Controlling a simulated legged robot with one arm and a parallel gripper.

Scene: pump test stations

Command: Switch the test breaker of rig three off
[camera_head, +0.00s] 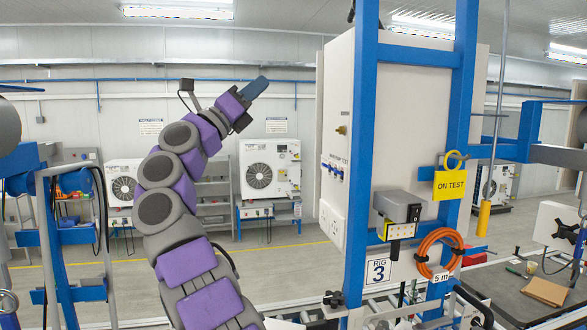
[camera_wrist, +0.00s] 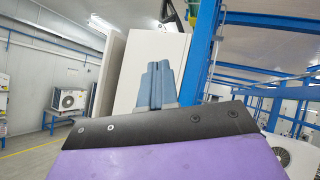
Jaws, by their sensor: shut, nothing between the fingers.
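Rig three is the blue-framed station at centre right, marked by a "RIG 3" sign (camera_head: 379,272). A grey box (camera_head: 398,207) with a dark end face and a row of small coloured parts below it is fixed to the rig's frame. I cannot tell for sure whether it is the test breaker, nor its switch position. My gripper (camera_head: 258,85) is raised to the left of the rig's white panel (camera_head: 338,130), apart from it. In the wrist view my gripper's blue fingers (camera_wrist: 157,80) are together and empty, with pale panels behind them.
A yellow "ON TEST" tag (camera_head: 450,184) hangs on the rig, with an orange coiled hose (camera_head: 438,252) below. A dark-topped bench (camera_head: 495,290) stands at right. White fan units (camera_head: 269,172) stand along the back wall. Open floor lies behind my arm.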

